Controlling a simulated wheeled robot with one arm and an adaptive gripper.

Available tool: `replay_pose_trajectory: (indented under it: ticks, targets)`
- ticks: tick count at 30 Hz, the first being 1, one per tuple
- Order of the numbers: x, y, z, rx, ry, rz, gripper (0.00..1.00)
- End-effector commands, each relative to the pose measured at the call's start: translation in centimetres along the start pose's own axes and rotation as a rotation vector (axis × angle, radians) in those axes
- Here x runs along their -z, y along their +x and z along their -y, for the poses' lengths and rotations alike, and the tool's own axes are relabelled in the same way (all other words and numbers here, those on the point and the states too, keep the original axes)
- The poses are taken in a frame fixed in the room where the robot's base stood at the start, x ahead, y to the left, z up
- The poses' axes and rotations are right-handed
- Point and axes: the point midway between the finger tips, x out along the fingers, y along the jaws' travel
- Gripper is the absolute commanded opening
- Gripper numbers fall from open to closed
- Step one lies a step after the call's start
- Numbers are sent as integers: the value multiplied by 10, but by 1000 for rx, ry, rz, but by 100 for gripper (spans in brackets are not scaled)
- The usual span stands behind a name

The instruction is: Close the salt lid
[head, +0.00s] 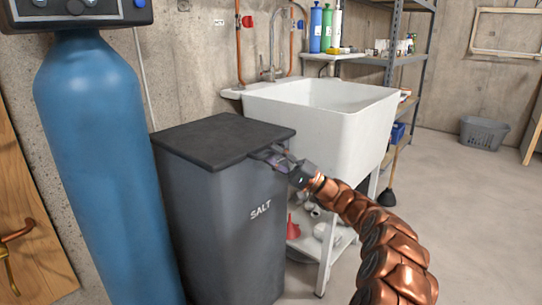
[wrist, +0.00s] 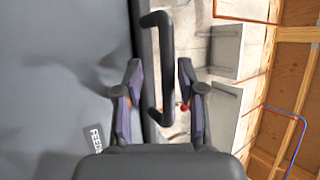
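The dark salt lid (head: 222,138) lies flat across the top of the grey salt bin (head: 235,225), which is marked SALT. I see no clear gap under it. My gripper (head: 272,155) is at the lid's front right edge. In the wrist view, my gripper (wrist: 158,78) is open, with its two fingers apart on either side of a black bar handle (wrist: 166,35). The handle stands between the fingers and does not look gripped. A grey surface with a partly hidden label (wrist: 96,137) fills the left of that view.
A blue tank (head: 95,160) stands close at the bin's left. A white sink (head: 330,115) on legs stands close behind and right of the bin. A grey basket (head: 483,133) sits at the far wall. The floor on the right is clear.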

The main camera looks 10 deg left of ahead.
Motion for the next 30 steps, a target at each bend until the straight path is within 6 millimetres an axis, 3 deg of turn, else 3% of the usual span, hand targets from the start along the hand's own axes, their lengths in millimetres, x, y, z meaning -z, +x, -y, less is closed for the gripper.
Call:
replay_pose_trajectory:
  ticks: [18, 24, 30]
  targets:
    - [1, -101, -1, -1, 1, 0, 39]
    - [2, -115, -2, -2, 1, -1, 39]
    - [1, -116, -2, -2, 1, 0, 39]
